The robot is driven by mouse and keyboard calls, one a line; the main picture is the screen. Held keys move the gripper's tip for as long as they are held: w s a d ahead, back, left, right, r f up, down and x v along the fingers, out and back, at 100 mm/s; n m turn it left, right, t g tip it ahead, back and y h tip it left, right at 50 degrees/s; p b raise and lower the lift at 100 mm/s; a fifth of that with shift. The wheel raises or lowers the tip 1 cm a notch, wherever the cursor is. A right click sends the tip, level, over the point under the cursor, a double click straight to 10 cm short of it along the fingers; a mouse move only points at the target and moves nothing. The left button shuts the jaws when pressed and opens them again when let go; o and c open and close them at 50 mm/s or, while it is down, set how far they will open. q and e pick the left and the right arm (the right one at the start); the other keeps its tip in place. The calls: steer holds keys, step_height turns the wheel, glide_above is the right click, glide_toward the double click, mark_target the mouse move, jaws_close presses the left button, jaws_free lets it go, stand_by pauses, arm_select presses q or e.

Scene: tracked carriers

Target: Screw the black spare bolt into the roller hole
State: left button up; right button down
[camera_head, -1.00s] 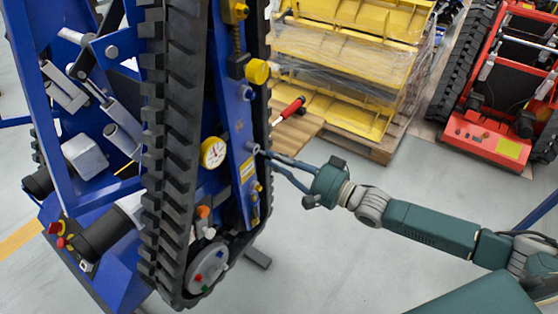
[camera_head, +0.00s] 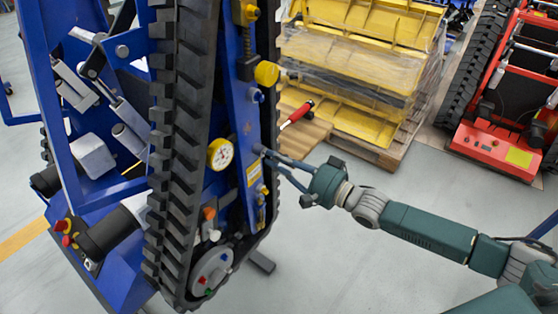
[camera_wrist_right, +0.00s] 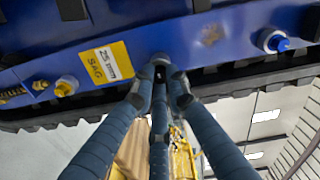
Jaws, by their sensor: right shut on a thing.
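The blue tracked carrier (camera_head: 243,115) stands at the left with a black track (camera_head: 185,130) along its frame. My right gripper (camera_head: 267,155) reaches in from the right, its fingertips at a grey round roller boss on the blue frame. The wrist view shows this boss (camera_wrist_right: 160,62) straight ahead of the fingers. The fingers are shut on a small dark piece (camera_wrist_right: 160,76) at the boss, apparently the black bolt. It is mostly hidden by the fingertips, so I cannot tell how deep it sits in the hole. My left gripper is out of view.
A dial gauge (camera_head: 220,153) and a yellow knob (camera_head: 266,73) stick out near the gripper. A red-handled tool (camera_head: 297,113) lies by the pallet of yellow parts (camera_head: 350,75). A red carrier (camera_head: 497,140) stands at upper right. The floor below my arm is clear.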

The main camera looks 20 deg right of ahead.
steer(key=shift+w+a, duration=0.25)
steer(key=shift+w, duration=0.05)
steer(key=c, duration=1.6)
jaws_free()
steer(key=shift+c, duration=0.2)
steer(key=v, duration=1.2)
